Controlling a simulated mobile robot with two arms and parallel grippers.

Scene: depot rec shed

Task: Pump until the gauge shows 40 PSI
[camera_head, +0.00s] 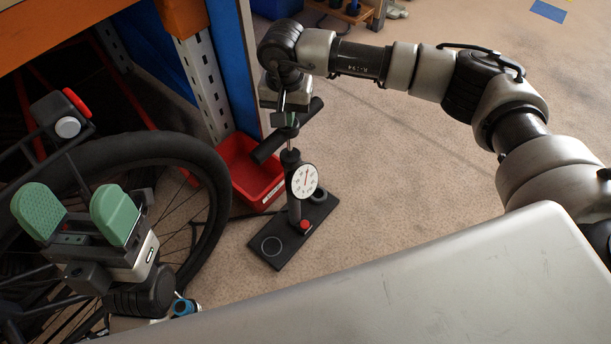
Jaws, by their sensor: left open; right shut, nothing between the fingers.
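A black floor pump (294,208) stands upright on the floor on a flat black base (272,247). Its round white gauge (302,181) faces me; a red needle points roughly upward, but the numbers are too small to read. The pump's black T-handle (268,149) is low, a little above the gauge. My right gripper (285,119) is shut over the middle of the handle, with nothing between its fingers; whether it touches the handle, I cannot tell. My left gripper (78,213) has green finger pads spread apart, open and empty, in front of the bicycle wheel.
A bicycle wheel with a black tyre (217,190) stands at left, close to the pump. A red bin (246,163) sits behind the pump, beside a rack with a grey upright (209,90). A silver surface (430,280) fills the bottom right. Carpet right of the pump is clear.

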